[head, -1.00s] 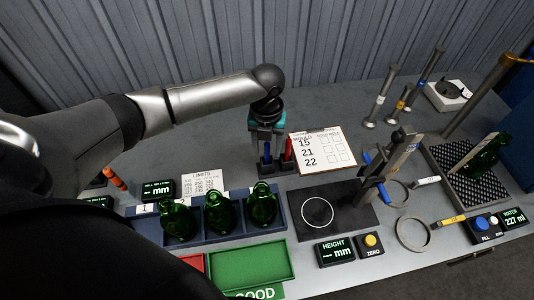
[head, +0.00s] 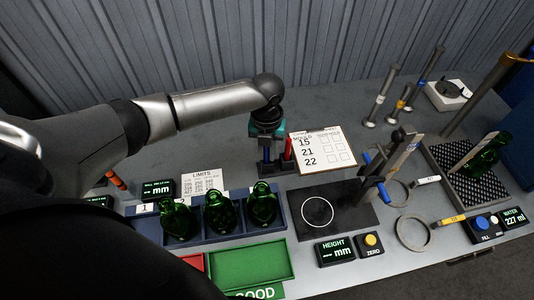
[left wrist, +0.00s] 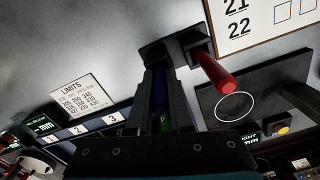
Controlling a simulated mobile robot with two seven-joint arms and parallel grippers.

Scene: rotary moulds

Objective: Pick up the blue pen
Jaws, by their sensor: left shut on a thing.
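The blue pen (head: 266,154) stands upright in a dark pen holder (head: 276,168) at the middle of the table; its lower part is hidden in the holder. My left gripper (head: 266,147) is over the holder, pointing down, and shut on the blue pen. In the left wrist view the blue pen (left wrist: 160,88) shows dark between the two fingers. A red pen (head: 288,148) stands in the same holder just to the right of the gripper, and it also shows in the left wrist view (left wrist: 213,72). My right gripper is in neither view.
A clipboard sheet (head: 322,148) is right of the holder. A blue rack (head: 215,233) with green bottles stands in front, beside a green tray (head: 250,262). A height gauge (head: 375,180) stands on the right. The table behind the holder is clear.

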